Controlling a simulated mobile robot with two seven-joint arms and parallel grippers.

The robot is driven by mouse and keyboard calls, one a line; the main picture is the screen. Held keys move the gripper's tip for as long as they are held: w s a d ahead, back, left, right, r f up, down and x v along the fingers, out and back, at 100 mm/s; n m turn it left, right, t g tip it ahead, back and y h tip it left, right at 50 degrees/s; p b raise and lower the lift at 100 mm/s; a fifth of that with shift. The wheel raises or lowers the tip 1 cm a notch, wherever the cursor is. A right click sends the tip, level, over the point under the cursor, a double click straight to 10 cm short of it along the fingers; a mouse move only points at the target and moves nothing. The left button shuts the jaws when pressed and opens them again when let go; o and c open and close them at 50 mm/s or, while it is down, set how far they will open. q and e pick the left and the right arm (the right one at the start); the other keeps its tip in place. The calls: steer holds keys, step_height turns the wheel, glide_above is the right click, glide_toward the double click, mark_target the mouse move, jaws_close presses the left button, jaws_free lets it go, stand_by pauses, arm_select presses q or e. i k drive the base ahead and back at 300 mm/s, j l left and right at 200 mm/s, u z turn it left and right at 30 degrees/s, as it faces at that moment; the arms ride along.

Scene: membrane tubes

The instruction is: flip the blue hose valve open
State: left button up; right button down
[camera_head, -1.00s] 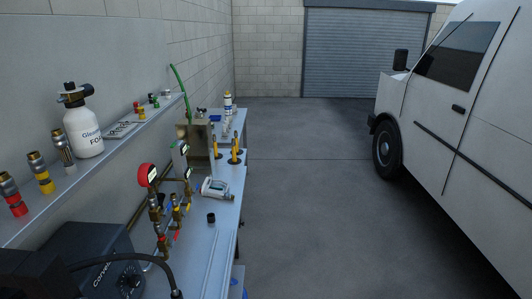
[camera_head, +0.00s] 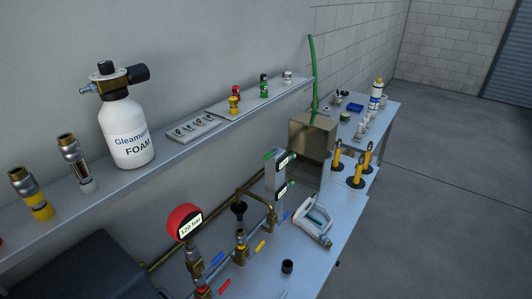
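A brass pipe assembly stands on the bench below the shelf, with small coloured valve levers on it. One blue lever (camera_head: 217,259) sits near the red pressure gauge (camera_head: 184,221). A second small blue lever (camera_head: 287,215) shows farther right, near the grey box with green ends. Which of them belongs to the hose valve I cannot tell. A yellow lever (camera_head: 260,245) lies between the two, and a red lever (camera_head: 224,286) is at the lower edge. Neither of my grippers is in view.
The shelf (camera_head: 160,172) holds a white foam bottle (camera_head: 128,133) and several fittings. A metal box (camera_head: 312,148), yellow-handled tools (camera_head: 358,165) and a white-grey device (camera_head: 312,222) stand on the bench (camera_head: 335,248). A black cap (camera_head: 287,267) is near the front. The floor at right is clear.

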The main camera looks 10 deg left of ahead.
mark_target(286, 215)
steer(key=i+l+u, duration=0.2)
steer(key=u, duration=0.2)
steer(key=i+l+u, duration=0.2)
steer(key=l+u, duration=0.2)
steer(key=i+l+u, duration=0.15)
steer(key=l+u, duration=0.25)
steer(key=i+l+u, duration=0.1)
steer(key=l+u, duration=0.15)
steer(key=u, duration=0.15)
steer(key=l+u, duration=0.4)
